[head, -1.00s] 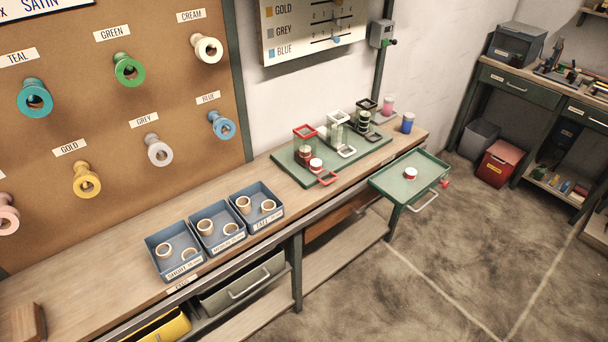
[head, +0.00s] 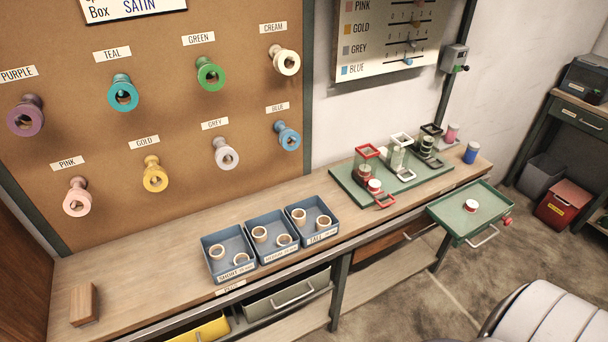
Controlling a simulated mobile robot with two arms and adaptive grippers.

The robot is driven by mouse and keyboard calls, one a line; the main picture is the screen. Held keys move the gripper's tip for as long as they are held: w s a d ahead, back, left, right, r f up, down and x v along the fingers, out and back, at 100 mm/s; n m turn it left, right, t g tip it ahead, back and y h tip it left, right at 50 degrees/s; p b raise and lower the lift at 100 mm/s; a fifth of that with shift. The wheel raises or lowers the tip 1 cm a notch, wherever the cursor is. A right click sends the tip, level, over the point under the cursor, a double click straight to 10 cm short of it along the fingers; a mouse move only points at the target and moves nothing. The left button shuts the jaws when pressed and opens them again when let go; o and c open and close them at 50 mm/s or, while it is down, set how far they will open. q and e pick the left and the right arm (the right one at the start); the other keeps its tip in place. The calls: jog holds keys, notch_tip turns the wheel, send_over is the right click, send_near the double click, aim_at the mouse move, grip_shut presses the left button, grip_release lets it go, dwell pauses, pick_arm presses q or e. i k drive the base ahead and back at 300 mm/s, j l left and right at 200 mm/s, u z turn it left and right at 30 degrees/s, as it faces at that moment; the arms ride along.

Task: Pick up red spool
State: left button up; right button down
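No spool labelled red shows on the pegboard. Its labelled spools are purple (head: 26,117), teal (head: 123,93), green (head: 210,74), cream (head: 286,62), pink (head: 77,197), gold (head: 155,175), grey (head: 225,154) and blue (head: 288,136). A small red-and-white round piece (head: 471,205) sits on the green side tray (head: 447,212). Another red-and-white piece (head: 375,186) is on the green board (head: 345,181), by a red-topped holder (head: 367,152). I cannot tell whether either is the red spool.
Three blue bins with pale rings, short (head: 210,241), medium (head: 254,225) and tall (head: 295,207), stand on the wooden bench (head: 150,270). A wooden block (head: 83,304) lies at its left. A blue cylinder (head: 471,152) stands at its right end.

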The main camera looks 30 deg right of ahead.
aim_at(374, 185)
jog(key=l+u, duration=0.25)
jog(key=l, duration=0.2)
jog(key=l+u, duration=0.25)
jog(key=l, duration=0.2)
jog(key=k+l+u, duration=0.25)
jog(key=l, duration=0.2)
jog(key=l+u, duration=0.25)
jog(key=l, duration=0.2)
